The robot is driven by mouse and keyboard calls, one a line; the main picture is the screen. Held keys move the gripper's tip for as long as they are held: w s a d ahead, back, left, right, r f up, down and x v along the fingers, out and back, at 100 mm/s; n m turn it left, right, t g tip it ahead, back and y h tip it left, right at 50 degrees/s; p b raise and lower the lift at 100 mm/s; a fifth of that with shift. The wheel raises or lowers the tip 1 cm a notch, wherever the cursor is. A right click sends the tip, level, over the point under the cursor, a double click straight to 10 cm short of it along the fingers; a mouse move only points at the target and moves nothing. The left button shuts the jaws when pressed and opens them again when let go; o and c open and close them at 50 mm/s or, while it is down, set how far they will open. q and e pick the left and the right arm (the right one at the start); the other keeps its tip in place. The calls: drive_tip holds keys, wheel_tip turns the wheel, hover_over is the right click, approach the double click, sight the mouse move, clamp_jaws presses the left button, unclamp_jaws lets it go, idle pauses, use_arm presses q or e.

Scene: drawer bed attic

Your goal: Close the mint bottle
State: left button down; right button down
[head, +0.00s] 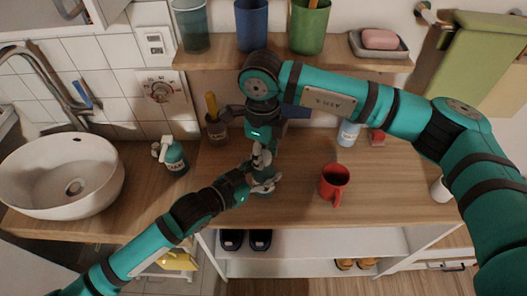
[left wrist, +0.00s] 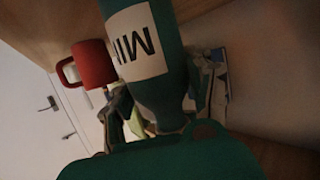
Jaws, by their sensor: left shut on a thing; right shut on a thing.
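The mint bottle (left wrist: 157,65) is teal with a white label showing the letters "MI" in the left wrist view. In the head view it is mostly hidden between my two grippers over the wooden counter. My left gripper (head: 264,183) is shut around the bottle's body; its fingers (left wrist: 165,105) show on both sides of it in the left wrist view. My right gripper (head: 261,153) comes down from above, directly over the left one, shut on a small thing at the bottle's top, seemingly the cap. Whether the cap touches the neck cannot be told.
A red mug (head: 334,183) stands just right of the bottle. A teal pump dispenser (head: 174,157) and a white basin (head: 62,182) are at left. A cup with a brush (head: 217,128) stands behind. A shelf (head: 200,60) bears several cups.

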drive_tip(key=m, duration=0.7)
drive_tip(key=shift+m, duration=0.3)
drive_tip(key=m, duration=0.5)
drive_tip(key=shift+w+m, duration=0.1)
drive_tip(key=shift+m, duration=0.3)
use_arm(q)
drive_tip(key=shift+f, duration=0.1)
use_arm(e)
drive_tip(key=c, duration=0.8)
unclamp_jaws()
use_arm(q)
drive_tip(key=shift+c, duration=2.1)
unclamp_jaws()
use_arm(e)
wheel_tip(320, 180, up, 12)
